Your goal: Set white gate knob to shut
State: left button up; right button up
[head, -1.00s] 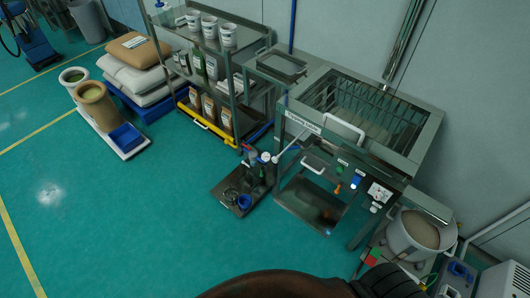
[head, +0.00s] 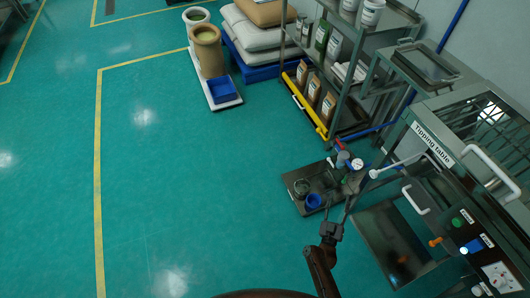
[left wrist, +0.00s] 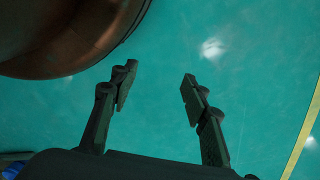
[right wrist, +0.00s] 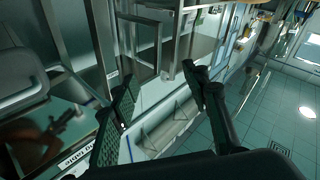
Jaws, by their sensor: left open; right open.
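In the head view a white ball knob (head: 374,173) sits on the end of a pale rod. The rod reaches out from the front of the metal tipping table (head: 432,142). My right gripper (head: 347,205) is below and left of the knob, apart from it in the picture. I cannot make out the knob there. My left gripper (left wrist: 160,75) is open and empty over bare green floor, outside the head view.
A black tray (head: 290,180) with a gauge (head: 357,164) and a blue cup (head: 314,201) stands close to my right gripper. A white handle (head: 416,200) and a control panel (head: 497,275) are on the table front. The floor at left is clear.

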aim_at(372, 175)
jog(key=w+d+r+m+g+h+b, duration=0.1)
jog(key=d+r+m+g+h+b, duration=0.1)
jog(key=d+r+m+g+h, duration=0.1)
jog(key=w+d+r+m+g+h+b, duration=0.2)
jog(key=d+r+m+g+h+b, duration=0.1)
jog(key=d+r+m+g+h, duration=0.1)
jog(key=w+d+r+m+g+h+b, duration=0.1)
jog(key=d+r+m+g+h+b, duration=0.2)
jog(key=r+m+h, duration=0.3)
jog(key=shift+w+d+r+g+h, duration=0.15)
jog(key=shift+w+d+g+h, duration=0.2)
jog(key=shift+d+h, duration=0.3)
pick_arm(q)
notch_tip(372, 175, up, 14)
jog(key=w+d, duration=0.1)
jog(key=w, duration=0.1)
jog(key=shift+w+f, duration=0.2)
jog(key=shift+f, duration=0.05)
pick_arm(e)
jog(key=shift+w+d+r, duration=0.2)
jog(key=shift+d+r, duration=0.05)
jog(key=shift+d, duration=0.05)
pick_arm(q)
jog(key=shift+d, duration=0.1)
pick_arm(e)
grip_shut()
